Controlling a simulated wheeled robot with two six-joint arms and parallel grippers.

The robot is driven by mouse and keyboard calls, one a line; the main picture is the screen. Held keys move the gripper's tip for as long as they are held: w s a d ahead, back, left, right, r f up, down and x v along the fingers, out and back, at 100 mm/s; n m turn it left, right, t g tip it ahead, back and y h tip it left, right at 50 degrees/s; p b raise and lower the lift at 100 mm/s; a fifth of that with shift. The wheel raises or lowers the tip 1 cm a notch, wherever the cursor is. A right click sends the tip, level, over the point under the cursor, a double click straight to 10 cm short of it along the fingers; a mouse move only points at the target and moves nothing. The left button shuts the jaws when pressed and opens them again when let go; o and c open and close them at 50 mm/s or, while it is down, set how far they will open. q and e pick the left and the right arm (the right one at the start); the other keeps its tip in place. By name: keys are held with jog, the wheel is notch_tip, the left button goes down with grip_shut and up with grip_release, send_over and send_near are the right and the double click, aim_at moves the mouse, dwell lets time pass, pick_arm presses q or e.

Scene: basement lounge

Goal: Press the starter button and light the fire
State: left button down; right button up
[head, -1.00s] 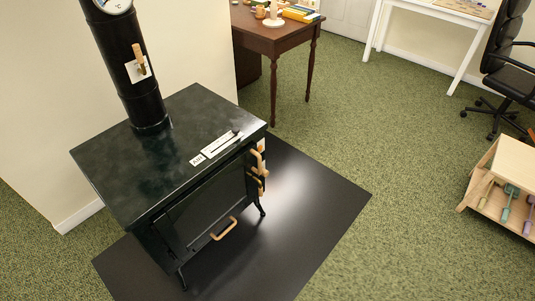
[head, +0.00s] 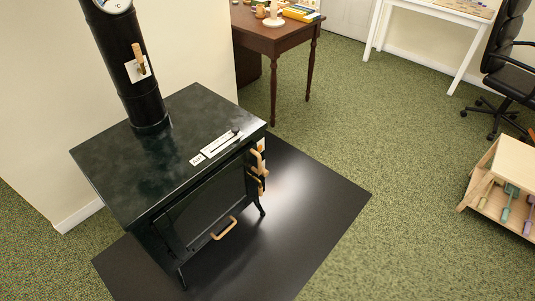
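A dark green-black stove (head: 160,150) stands on a black floor plate. On its top right edge is a white plate with a dark slider (head: 221,144), and a small label reading "AIR" (head: 197,160) lies beside it. A wooden handle (head: 258,162) is on the stove's right front corner. A black flue pipe (head: 128,70) rises from the top, with a wooden-handled lever (head: 139,60) and a round gauge (head: 112,4). I cannot make out a starter button or a flame. Neither gripper is in view.
The black floor plate (head: 315,205) extends around the stove's front and right. A brown wooden table (head: 275,38) stands behind it. A wooden rack with coloured-handled tools (head: 513,170), a black office chair (head: 508,65) and a white desk (head: 440,12) are at the right. Green carpet between them is clear.

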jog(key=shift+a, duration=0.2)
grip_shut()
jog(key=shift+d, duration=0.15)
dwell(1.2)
